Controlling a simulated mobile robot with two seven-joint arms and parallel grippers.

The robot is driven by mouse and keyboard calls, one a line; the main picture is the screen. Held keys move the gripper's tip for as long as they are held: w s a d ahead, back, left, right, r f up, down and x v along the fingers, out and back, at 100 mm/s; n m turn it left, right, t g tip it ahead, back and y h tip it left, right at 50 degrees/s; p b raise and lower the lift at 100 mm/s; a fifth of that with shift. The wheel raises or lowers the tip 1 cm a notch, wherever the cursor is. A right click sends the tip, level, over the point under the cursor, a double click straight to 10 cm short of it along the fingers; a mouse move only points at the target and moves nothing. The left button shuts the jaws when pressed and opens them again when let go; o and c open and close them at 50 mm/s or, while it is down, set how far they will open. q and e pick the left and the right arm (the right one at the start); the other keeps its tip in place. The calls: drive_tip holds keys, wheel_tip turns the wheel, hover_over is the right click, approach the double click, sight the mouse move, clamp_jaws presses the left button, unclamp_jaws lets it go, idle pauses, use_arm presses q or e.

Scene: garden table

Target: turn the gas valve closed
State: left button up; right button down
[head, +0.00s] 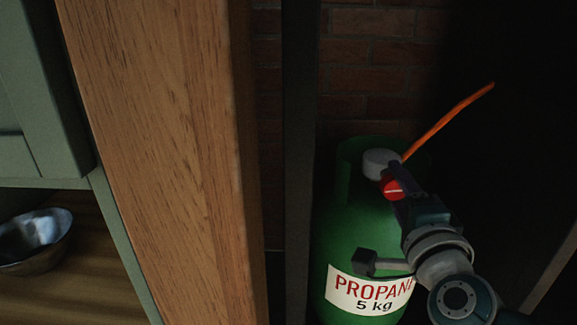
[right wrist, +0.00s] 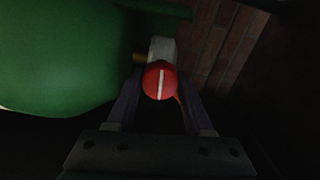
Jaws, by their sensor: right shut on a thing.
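The green propane cylinder (head: 345,240) stands upright at the right of the head view, with a white "PROPANE 5 kg" label. Its red round valve knob (head: 392,189) has a white stripe across it and sits below a grey-white fitting (head: 379,161). My right gripper (head: 396,186) is shut on the knob. In the right wrist view the red knob (right wrist: 160,80) lies between the two fingers (right wrist: 157,92), its white stripe running up and down in the picture. The fingers partly hide the knob's sides. My left gripper is in neither view.
An orange hose (head: 447,122) rises right from the fitting. A wooden post or board (head: 165,150) stands left of the cylinder. A metal bowl (head: 33,243) sits on a shelf at far left. A brick wall (head: 370,60) is behind; the right side is dark.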

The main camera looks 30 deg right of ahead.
drive_tip(key=shift+c, duration=1.7)
unclamp_jaws()
drive_tip(key=p+v, duration=0.3)
drive_tip(key=v, duration=0.7)
drive_tip(key=shift+r, duration=0.1)
